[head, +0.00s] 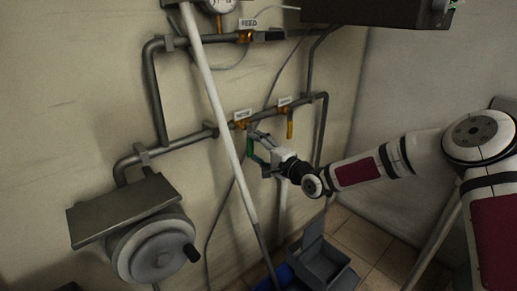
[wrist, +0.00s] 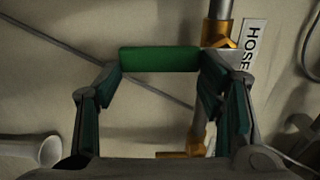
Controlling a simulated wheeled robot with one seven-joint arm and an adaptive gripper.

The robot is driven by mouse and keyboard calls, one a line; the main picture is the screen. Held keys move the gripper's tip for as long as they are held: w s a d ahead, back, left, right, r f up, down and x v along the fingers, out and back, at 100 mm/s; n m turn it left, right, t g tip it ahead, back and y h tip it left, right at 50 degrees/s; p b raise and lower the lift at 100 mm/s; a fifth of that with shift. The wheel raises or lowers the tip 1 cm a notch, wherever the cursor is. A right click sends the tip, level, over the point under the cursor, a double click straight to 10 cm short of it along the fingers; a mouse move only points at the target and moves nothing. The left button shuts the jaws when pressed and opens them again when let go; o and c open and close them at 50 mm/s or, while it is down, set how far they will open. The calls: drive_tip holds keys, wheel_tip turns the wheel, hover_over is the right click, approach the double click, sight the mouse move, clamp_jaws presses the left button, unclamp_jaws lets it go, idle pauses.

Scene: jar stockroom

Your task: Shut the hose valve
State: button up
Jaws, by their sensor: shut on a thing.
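The hose valve sits on the lower wall pipe, with a gold body (wrist: 218,34) beside a white HOSE label (wrist: 250,42). Its green lever (wrist: 160,59) points across the pipe in the wrist view. In the head view the green lever (head: 250,146) hangs down below the pipe, partly hidden by my gripper. My gripper (head: 257,141) reaches in from the right.
A second valve with a yellow lever (head: 290,128) hangs close to the right on the same pipe. A white pole (head: 222,120) stands slanting just left of my gripper. A FEED valve (head: 246,36) is above. A handwheel (head: 156,249) is lower left, and a grey bin (head: 322,266) lies below.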

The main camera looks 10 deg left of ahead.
drive_tip(key=shift+a+r, duration=0.2)
drive_tip(key=shift+r, duration=0.1)
drive_tip(key=o, duration=1.4)
drive_tip(key=shift+w, duration=0.1)
drive_tip(key=shift+o, duration=1.4)
drive_tip(key=shift+f, duration=0.2)
drive_tip(key=shift+d, duration=0.1)
drive_tip(key=v, duration=1.2)
